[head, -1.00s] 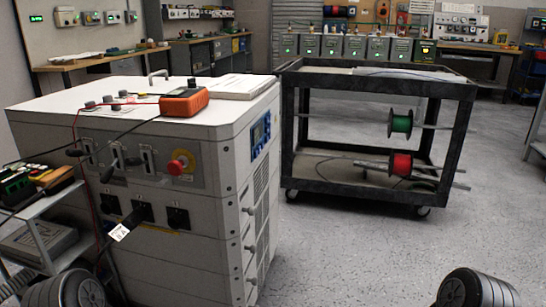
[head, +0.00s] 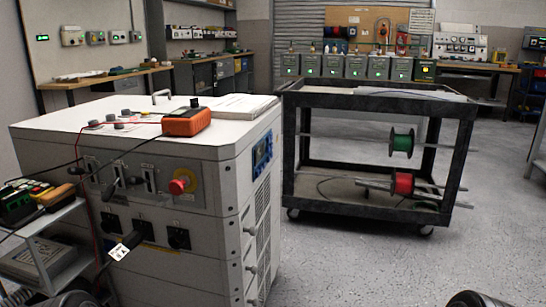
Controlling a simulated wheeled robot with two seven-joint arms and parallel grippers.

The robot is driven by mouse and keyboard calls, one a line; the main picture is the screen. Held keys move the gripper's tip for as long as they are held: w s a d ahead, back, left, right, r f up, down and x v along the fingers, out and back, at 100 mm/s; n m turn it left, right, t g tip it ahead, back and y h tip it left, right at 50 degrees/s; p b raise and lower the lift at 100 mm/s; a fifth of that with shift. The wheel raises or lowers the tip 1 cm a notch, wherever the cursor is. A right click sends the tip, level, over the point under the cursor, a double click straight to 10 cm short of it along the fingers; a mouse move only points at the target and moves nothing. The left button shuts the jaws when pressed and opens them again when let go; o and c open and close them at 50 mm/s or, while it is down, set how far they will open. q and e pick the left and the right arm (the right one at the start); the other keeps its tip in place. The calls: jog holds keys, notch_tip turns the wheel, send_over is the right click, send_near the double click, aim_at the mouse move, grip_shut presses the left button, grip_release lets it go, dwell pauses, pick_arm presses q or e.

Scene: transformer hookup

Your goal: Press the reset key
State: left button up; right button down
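A white transformer cabinet (head: 170,262) stands at the left. Its front panel carries a red mushroom button (head: 180,186) on a yellow ring, black levers (head: 112,184) and black sockets (head: 178,238). A blue panel (head: 262,153) with a small display is on its right side, seen at a steep angle. I cannot tell which part is the reset key; no label is readable. Neither gripper shows. Only dark rounded parts of my arms show at the bottom edge.
An orange handheld meter (head: 186,122) and papers (head: 237,106) lie on the cabinet top. A black cart (head: 375,101) with a green spool (head: 401,142) and a red spool (head: 402,183) stands to the right. Grey floor (head: 370,265) in front of the cart is clear.

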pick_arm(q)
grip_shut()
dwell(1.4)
